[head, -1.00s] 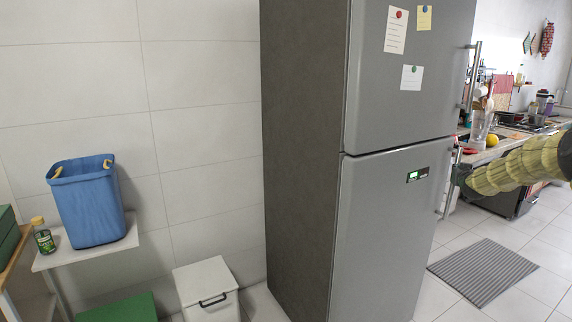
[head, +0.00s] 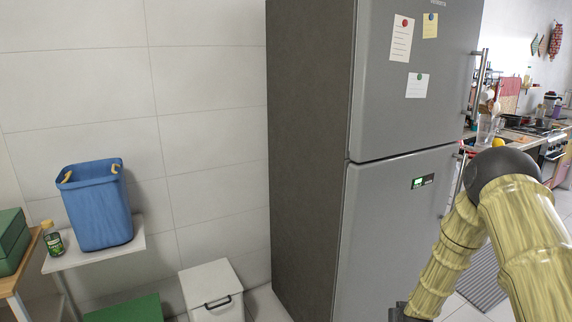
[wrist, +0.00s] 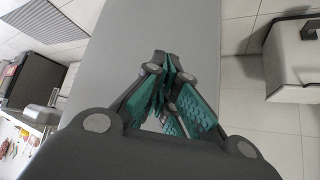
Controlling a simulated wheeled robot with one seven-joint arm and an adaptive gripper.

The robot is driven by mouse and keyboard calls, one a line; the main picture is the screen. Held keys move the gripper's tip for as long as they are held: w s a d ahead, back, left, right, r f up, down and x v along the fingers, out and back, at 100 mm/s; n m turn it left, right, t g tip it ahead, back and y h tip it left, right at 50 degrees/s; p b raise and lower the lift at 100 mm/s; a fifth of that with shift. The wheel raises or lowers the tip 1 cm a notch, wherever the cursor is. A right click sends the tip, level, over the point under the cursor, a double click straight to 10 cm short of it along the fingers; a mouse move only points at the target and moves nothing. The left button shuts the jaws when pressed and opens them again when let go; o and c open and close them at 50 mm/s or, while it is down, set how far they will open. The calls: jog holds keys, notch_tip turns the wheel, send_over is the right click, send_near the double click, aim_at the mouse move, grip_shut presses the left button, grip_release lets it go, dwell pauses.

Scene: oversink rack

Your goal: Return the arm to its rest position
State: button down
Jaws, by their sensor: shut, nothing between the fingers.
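My gripper (wrist: 168,75) shows in the wrist view with its dark, teal-padded fingers drawn together and nothing between them. In the head view my bent yellow arm stands at the right, in front of the grey fridge (head: 310,150). The arm's lower part points down toward the bottom edge, and the fingertips are out of that view. In the wrist view the fridge's grey surface (wrist: 125,30) lies behind the fingers. I cannot tell how far the fingers are from it.
A white lidded bin (head: 212,290) stands left of the fridge; it also shows in the wrist view (wrist: 290,60). A blue basket (head: 97,208) and a green bottle (head: 52,240) stand on a small white table (head: 125,250). A striped mat (head: 484,280) lies right of the fridge.

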jog(key=s+a+f+g, duration=0.2)
jog(key=s+a+f, duration=0.1)
jog(key=s, duration=0.6)
jog(key=s+a+f+g+p, duration=0.1)
jog(key=s+a+f, duration=0.25)
jog(key=s, duration=0.55)
jog(key=s+a+f+g, duration=0.2)
jog(key=s+a, duration=0.2)
jog(key=s, duration=0.5)
jog(key=s+a+r+g, duration=0.1)
jog(key=s, duration=1.1)
jog(key=s+a+r+n+g+p, duration=0.1)
jog(key=s+a+g, duration=0.1)
jog(key=s, duration=1)
jog(key=shift+a+r+y, duration=0.25)
jog(key=shift+r+y, duration=0.15)
jog(key=c, duration=2.2)
grip_release()
jog(key=shift+w, duration=0.1)
